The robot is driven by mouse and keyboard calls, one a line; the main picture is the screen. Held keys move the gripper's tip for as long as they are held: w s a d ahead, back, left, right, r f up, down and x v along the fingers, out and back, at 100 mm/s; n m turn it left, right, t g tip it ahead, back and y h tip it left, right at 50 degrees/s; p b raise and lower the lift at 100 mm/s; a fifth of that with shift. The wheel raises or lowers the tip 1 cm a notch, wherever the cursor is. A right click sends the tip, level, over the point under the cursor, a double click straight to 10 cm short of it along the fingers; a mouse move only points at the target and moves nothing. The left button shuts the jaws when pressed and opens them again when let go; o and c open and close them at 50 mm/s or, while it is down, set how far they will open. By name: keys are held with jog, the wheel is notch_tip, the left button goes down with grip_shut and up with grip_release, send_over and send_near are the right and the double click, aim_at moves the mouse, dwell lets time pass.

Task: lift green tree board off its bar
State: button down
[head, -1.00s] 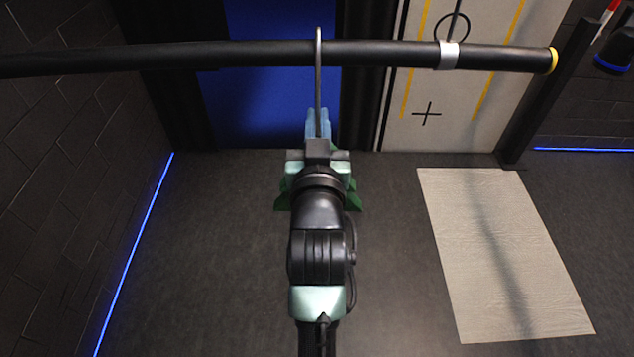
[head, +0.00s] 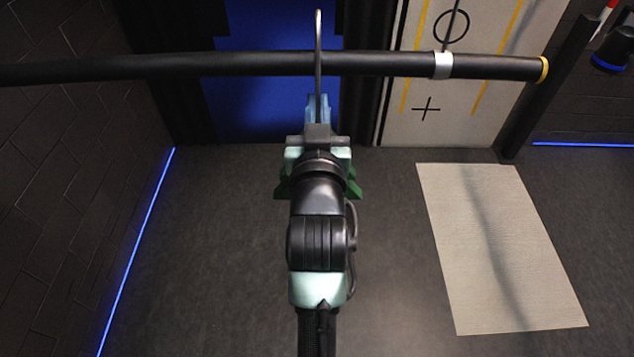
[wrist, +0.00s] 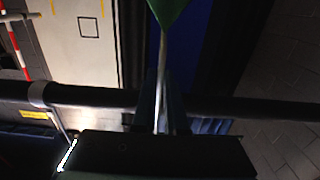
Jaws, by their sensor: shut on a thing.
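The green tree board (head: 356,182) shows only as green edges on both sides of my wrist in the head view; my arm hides the rest. Its pointed green tip (wrist: 170,10) is at the top of the wrist view. A thin metal hook (head: 318,38) runs from the board and passes in front of the black bar (head: 200,66), with its top clearly above the bar. My gripper (head: 318,108) is shut on the hook's shank just below the bar. Whether the hook's far end is clear of the bar is hidden.
The bar spans the view from the left and ends in a yellow cap (head: 543,69) by a dark post (head: 545,90). A silver collar (head: 442,65) sits on it at right. A pale mat (head: 500,245) lies on the floor. Brick wall (head: 60,180) stands at left.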

jog(key=shift+s+r, duration=0.15)
jog(key=shift+r, duration=0.15)
jog(key=s+p, duration=0.1)
jog(key=s, duration=1.2)
jog(key=shift+s, duration=0.4)
dwell(0.6)
jog(key=shift+f, duration=0.1)
